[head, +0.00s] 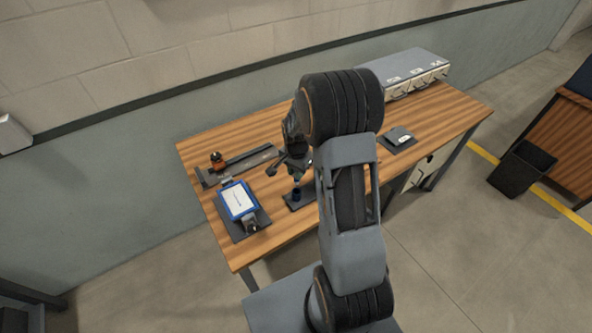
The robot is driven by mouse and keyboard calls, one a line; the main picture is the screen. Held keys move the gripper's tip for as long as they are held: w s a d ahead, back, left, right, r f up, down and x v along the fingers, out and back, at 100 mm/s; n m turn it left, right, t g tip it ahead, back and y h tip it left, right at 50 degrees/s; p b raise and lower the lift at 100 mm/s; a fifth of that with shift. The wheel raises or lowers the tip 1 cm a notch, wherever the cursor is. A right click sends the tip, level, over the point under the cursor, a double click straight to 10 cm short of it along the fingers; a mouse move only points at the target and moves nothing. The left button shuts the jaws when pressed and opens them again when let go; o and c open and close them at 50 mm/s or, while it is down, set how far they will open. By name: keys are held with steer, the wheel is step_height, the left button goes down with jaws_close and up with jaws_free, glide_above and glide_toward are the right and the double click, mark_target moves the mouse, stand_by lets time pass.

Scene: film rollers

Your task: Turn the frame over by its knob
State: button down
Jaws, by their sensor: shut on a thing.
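The frame (238,200) is a blue-rimmed panel with a white face and a thin dark line on it. It sits on a dark base plate (263,219) at the left front of the table, between a grey support at its far end and a grey part at its near end. I cannot tell which is the knob. My gripper (296,176) is to the right of the frame, apart from it. It is shut on a small blue upright thing (296,193), over a dark pad (310,196). My arm hides part of this area.
Behind the frame lies a dark angled rail (250,160) with an orange-and-black roller (217,160) beside it. A small light object (401,136) lies on a dark pad right of my arm. A grey case (410,72) stands at the back right. Bare wooden table (440,112) shows at right.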

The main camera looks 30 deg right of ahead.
mark_target(296, 183)
steer(key=shift+f+b, duration=2.4)
steer(key=shift+f, duration=1.15)
steer(key=shift+f, duration=0.1)
steer(key=shift+c, duration=2.3)
jaws_free()
steer(key=shift+r, duration=0.2)
steer(key=shift+r+p, duration=2.5)
steer(key=shift+r, duration=1.35)
